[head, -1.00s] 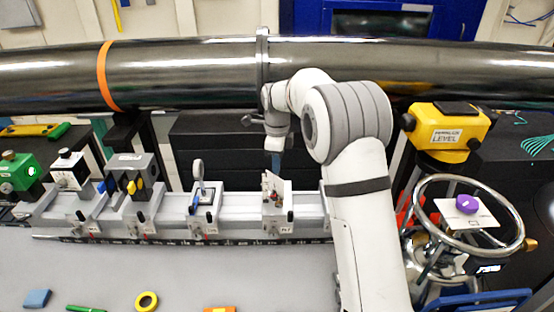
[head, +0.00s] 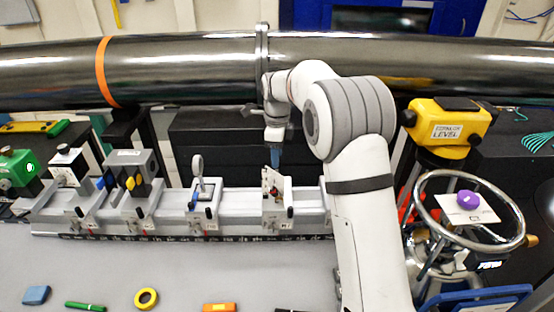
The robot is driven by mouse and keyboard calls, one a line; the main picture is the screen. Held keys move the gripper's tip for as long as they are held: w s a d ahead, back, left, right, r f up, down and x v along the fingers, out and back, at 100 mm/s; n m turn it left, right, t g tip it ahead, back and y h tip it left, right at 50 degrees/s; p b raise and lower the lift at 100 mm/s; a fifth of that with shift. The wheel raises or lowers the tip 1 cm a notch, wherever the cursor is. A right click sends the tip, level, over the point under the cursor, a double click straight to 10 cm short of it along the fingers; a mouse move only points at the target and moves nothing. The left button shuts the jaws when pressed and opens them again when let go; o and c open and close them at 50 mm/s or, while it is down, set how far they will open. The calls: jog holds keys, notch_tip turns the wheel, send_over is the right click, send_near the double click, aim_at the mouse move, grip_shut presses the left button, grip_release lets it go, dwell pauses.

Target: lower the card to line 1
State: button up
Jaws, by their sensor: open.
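A small upright pale card (head: 280,184) with red marks stands in a holder on the rail carrier (head: 277,219), right of the middle of the rail. My gripper (head: 274,164) points down from my arm, just above the card's top edge. It is open; its blue-grey fingertips look narrow from this side. I cannot tell whether they touch or straddle the card. Line 1 and any scale on the holder are too small to read.
A round lens mount (head: 200,185) stands on the rail to the left, beside a grey block mount (head: 133,172). A large steel pipe (head: 190,68) runs behind. A handwheel (head: 512,241) and yellow level (head: 447,128) stand at the right. The bench front holds small loose items.

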notch_tip(320, 180, up, 6)
jog(key=shift+b, duration=0.4)
jog(key=shift+s+d+r, duration=0.15)
jog(key=shift+s+d, duration=0.05)
jog(key=shift+s, duration=0.1)
jog(key=s+d+r+n+t+b, duration=0.1)
jog(key=s+d+r+n, duration=0.1)
jog(key=s+d+n, duration=0.45)
jog(key=s+d+r+n+t+b, duration=0.1)
jog(key=s+d+r+n, duration=0.15)
jog(key=s, duration=0.65)
jog(key=s+d+f+n, duration=0.1)
jog(key=s+f+n, duration=0.1)
jog(key=s, duration=0.4)
jog(key=s+d+f+n+t, duration=0.1)
jog(key=s+f+n, duration=0.2)
jog(key=s+n, duration=0.2)
jog(key=s+d+f+n, duration=0.2)
jog(key=s+f+n, duration=0.1)
jog(key=s, duration=0.5)
jog(key=shift+s+f+n+b, duration=0.25)
jog(key=shift+s+n+b, duration=0.15)
jog(key=shift+n, duration=0.3)
